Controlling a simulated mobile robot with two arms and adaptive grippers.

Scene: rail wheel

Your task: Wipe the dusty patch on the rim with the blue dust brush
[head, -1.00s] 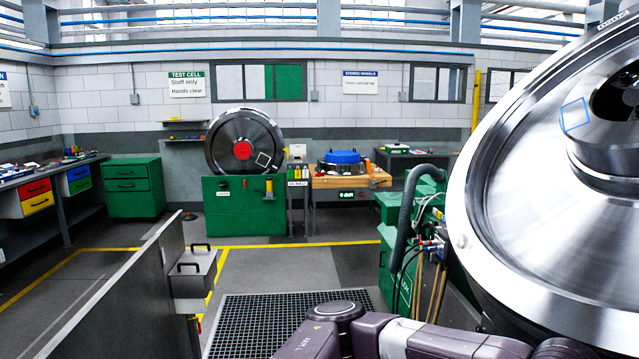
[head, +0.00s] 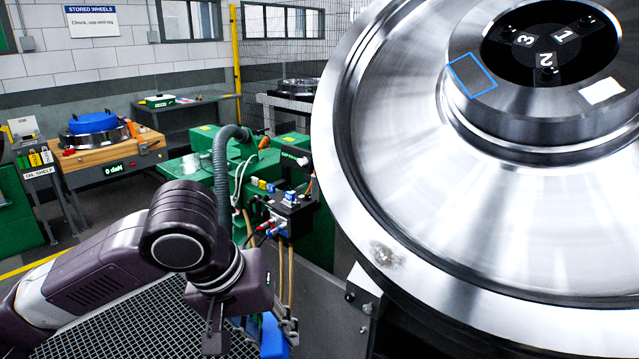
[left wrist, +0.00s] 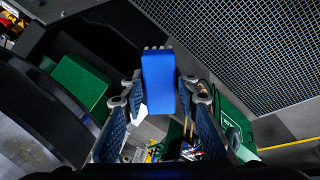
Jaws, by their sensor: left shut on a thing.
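The large steel wheel (head: 420,200) fills the right of the head view. A greyish dusty patch (head: 385,255) shows on its rim at the lower left. My left gripper (head: 252,338) is at the bottom of the head view, left of and below the patch and apart from the rim. It is shut on the blue dust brush (head: 273,338), partly hidden behind the fingers and cut by the frame edge. In the left wrist view the brush (left wrist: 158,80) stands between the two fingers, with short bristle tufts at its far end. My right gripper is not in view.
A green machine (head: 240,160) with a grey hose (head: 222,170) and a connector block (head: 290,212) stands left of the wheel. A dark metal panel (head: 330,305) is below the rim. A wooden bench (head: 110,160) stands farther left. Floor grating (head: 130,320) lies below my arm.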

